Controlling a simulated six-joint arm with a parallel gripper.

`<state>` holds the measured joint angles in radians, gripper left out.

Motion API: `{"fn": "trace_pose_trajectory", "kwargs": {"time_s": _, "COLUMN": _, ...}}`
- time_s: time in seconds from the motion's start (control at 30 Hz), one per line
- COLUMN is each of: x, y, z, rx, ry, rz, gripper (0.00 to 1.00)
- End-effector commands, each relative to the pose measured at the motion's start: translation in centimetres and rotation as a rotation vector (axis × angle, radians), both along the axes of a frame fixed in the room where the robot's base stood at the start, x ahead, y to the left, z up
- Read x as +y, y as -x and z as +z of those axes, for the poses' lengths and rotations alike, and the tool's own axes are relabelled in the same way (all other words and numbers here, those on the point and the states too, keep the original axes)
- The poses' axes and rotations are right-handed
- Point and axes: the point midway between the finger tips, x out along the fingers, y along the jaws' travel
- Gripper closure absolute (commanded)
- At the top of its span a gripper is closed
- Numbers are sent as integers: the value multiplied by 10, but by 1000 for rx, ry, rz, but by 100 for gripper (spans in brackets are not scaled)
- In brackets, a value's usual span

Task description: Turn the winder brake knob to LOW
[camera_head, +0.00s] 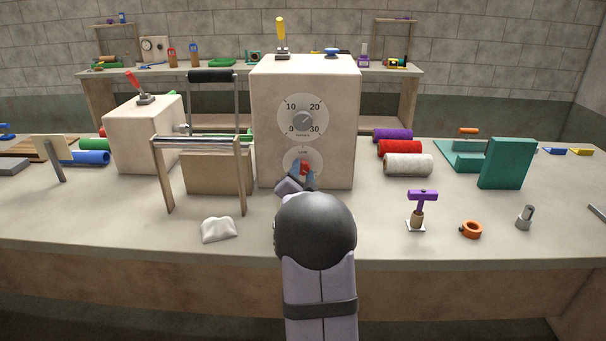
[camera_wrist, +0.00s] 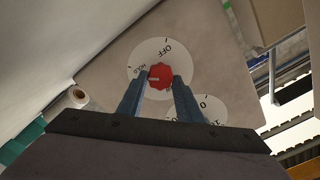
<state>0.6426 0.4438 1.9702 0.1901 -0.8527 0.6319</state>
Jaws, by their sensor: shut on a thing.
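The red brake knob (camera_head: 304,167) is at the centre of the lower white dial (camera_head: 290,158) on the front of the large pale cabinet (camera_head: 270,110). In the wrist view the knob (camera_wrist: 159,74) sits between the two blue fingers of my gripper (camera_wrist: 160,82), which is shut on it. A pale line on the knob points to the left in that view. The dial (camera_wrist: 148,50) shows OFF at its upper right and another word at its left, which seems to be HOLD. The fingers and knob hide part of the dial, and I cannot read a LOW mark there.
A gauge marked 0 to 30 (camera_head: 303,105) is above the knob. A yellow-handled lever (camera_head: 281,35) stands on the cabinet. A wooden frame (camera_head: 163,185) stands to the left. A purple-topped tool (camera_head: 422,200) and an orange ring (camera_head: 471,229) are to the right.

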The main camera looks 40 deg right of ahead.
Motion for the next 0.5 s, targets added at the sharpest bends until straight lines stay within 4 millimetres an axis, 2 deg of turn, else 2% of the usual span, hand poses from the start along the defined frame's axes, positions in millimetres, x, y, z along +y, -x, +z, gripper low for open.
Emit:
{"fn": "trace_pose_trajectory", "kwargs": {"time_s": 0.03, "x": 0, "y": 0, "z": 0, "rx": 0, "ry": -1, "rz": -1, "gripper": 90}}
{"fn": "trace_pose_trajectory", "kwargs": {"time_s": 0.07, "x": 0, "y": 0, "z": 0, "rx": 0, "ry": -1, "rz": -1, "gripper": 63}}
{"fn": "trace_pose_trajectory", "kwargs": {"time_s": 0.1, "x": 0, "y": 0, "z": 0, "rx": 0, "ry": -1, "rz": -1, "gripper": 54}}
{"fn": "trace_pose_trajectory", "kwargs": {"time_s": 0.13, "x": 0, "y": 0, "z": 0, "rx": 0, "ry": -1, "rz": -1, "gripper": 49}}
{"fn": "trace_pose_trajectory", "kwargs": {"time_s": 0.5, "x": 2, "y": 2, "z": 0, "rx": -1, "ry": -1, "rz": 0, "gripper": 49}}
